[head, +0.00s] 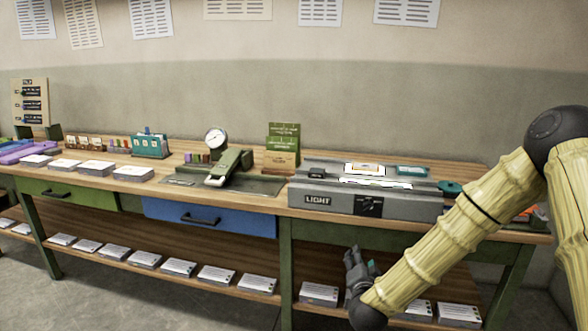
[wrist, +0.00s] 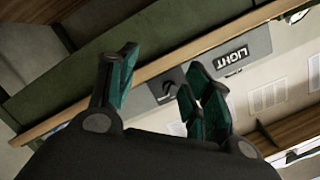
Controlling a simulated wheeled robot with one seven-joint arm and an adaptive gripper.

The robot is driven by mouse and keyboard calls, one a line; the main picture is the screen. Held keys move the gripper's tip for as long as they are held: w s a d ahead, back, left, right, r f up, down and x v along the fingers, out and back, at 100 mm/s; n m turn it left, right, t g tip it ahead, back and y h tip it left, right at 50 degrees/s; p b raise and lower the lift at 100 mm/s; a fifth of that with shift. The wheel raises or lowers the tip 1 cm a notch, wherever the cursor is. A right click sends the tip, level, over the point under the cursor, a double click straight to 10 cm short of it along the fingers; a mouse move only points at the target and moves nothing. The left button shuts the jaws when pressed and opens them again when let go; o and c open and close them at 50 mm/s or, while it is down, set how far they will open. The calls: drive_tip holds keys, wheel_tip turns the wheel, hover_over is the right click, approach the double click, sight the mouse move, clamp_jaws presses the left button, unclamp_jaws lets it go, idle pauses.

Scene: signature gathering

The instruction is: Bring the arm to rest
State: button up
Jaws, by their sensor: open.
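My arm (head: 456,238) comes in from the right side of the head view and bends down in front of the table. My gripper (head: 358,262) hangs low, in front of the table's front edge and below the light box. In the wrist view my gripper (wrist: 158,85) has its green-padded fingers spread apart with nothing between them. Past the fingers, the wrist view shows the grey light box (wrist: 245,65) with its LIGHT label and a dark knob. The same light box (head: 270,0) is not touched by the fingers, as far as I can see.
A lower shelf (head: 212,288) holds several more stacks. A blue drawer (head: 208,217) is shut. The floor in front is clear.

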drive_tip(key=s+a+f+n+g+y, duration=0.2)
drive_tip(key=s+f+n+g, duration=0.1)
drive_tip(key=s+f, duration=0.55)
drive_tip(key=s+a+f+n+g+y, duration=0.1)
drive_tip(key=s+a+f+n+g, duration=0.15)
drive_tip(key=s+f, duration=0.65)
drive_tip(key=s+d+f+n+g, duration=0.25)
drive_tip(key=s+f+g, duration=0.25)
drive_tip(key=s+f, duration=0.85)
drive_tip(key=s+d+f+n+g, duration=0.25)
drive_tip(key=s+g, duration=0.35)
drive_tip(key=s, duration=1.2)
wheel_tip(320, 180, up, 14)
drive_tip(key=p, duration=1.4)
drive_tip(key=shift+d+t, duration=0.15)
drive_tip(key=shift+t, duration=0.2)
drive_tip(key=shift+w+f, duration=0.15)
drive_tip(key=shift+w, duration=0.05)
